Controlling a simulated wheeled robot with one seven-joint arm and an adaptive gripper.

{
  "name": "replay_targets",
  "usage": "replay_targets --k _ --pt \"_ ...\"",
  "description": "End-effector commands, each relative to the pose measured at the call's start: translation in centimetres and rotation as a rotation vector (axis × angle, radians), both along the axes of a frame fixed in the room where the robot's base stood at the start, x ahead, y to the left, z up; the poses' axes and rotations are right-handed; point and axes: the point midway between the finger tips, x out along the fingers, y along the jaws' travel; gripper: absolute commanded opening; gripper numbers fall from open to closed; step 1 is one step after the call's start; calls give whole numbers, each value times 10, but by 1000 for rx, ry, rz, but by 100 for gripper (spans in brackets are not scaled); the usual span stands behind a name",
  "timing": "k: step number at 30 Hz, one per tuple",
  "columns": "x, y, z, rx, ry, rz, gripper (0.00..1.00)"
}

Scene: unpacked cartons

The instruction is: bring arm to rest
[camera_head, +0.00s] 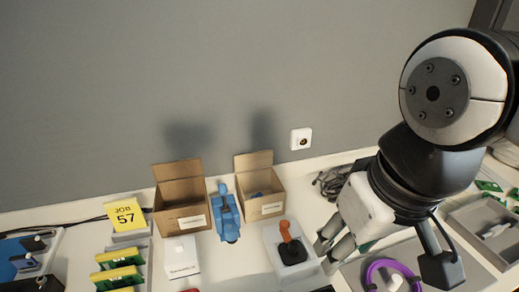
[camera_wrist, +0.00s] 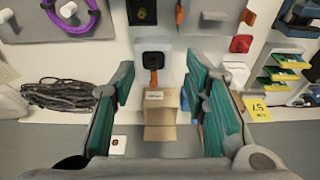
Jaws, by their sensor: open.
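My gripper (camera_head: 328,258) hangs low on the right side of the table in the head view, with my arm rising above it to the right. In the wrist view its two teal-padded fingers (camera_wrist: 162,68) are spread wide, with nothing held between them. In the head view a black-based joystick with an orange handle (camera_head: 290,248) stands on a white block just left of the fingers. It also shows in the wrist view (camera_wrist: 153,60), seen between the fingers. The gap between gripper and joystick is hard to judge.
Two open cartons, left (camera_head: 182,222) and right (camera_head: 264,207), stand near the wall with a blue tool (camera_head: 226,212) between them. A yellow job sign (camera_head: 125,215) is at left. A purple cable coil (camera_head: 378,270) and dark cable bundle (camera_head: 332,183) are near my arm.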

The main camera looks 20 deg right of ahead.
Motion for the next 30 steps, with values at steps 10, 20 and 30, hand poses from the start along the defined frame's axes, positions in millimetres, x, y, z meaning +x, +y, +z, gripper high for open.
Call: replay_targets --k 10,20,30 --pt "-2 -1 54 -10 -83 3 41" --pt "0 -2 79 -16 -136 5 41" --pt "0 -2 79 -16 -136 5 41"
